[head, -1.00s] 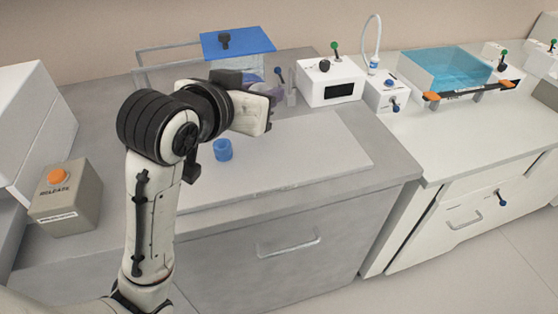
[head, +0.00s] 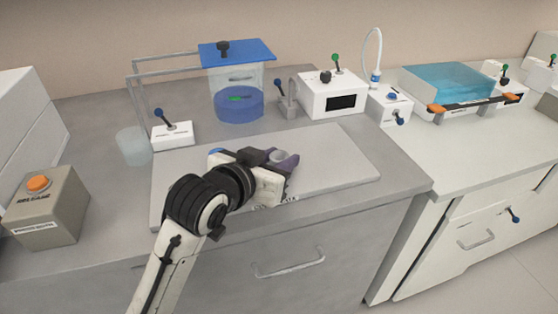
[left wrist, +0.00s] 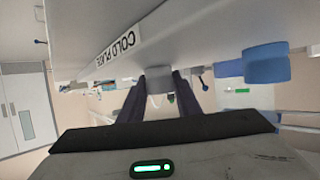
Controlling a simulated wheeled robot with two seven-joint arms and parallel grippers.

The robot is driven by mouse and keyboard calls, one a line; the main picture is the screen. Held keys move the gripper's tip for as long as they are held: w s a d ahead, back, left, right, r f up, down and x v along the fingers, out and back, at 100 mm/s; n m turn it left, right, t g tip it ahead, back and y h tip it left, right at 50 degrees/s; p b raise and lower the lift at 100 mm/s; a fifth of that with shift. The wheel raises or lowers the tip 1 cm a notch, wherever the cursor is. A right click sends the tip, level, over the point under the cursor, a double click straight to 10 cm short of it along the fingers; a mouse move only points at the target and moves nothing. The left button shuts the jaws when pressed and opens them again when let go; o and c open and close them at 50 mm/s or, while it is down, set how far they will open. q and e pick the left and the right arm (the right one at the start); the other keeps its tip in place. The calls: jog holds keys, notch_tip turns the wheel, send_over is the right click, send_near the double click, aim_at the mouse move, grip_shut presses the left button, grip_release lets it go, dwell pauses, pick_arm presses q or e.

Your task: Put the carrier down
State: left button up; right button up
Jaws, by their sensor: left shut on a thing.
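My left gripper (head: 284,163) is low over the cold plate (head: 335,160). Its dark purple fingers are shut on a small pale cylinder, which I take to be the carrier (head: 278,157). In the left wrist view the carrier (left wrist: 160,80) sits between the two fingers, close to the plate (left wrist: 200,22); I cannot tell whether it touches. That view is upside down, with the "COLD PLATE" label on the plate's edge. A blue round piece (head: 215,153) shows on the plate behind my gripper, mostly hidden; it also shows in the left wrist view (left wrist: 265,63). My right gripper is out of view.
Behind the plate stand a clear tank with blue liquid (head: 238,104), a small lever box (head: 172,135), a clear beaker (head: 132,146) and a white box with a dark display (head: 333,95). A release button box (head: 45,208) is at left. The plate's right side is clear.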

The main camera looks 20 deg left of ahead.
pick_arm(q)
jog(key=o, duration=1.1)
jog(key=shift+f, duration=0.1)
jog(key=shift+c, duration=0.2)
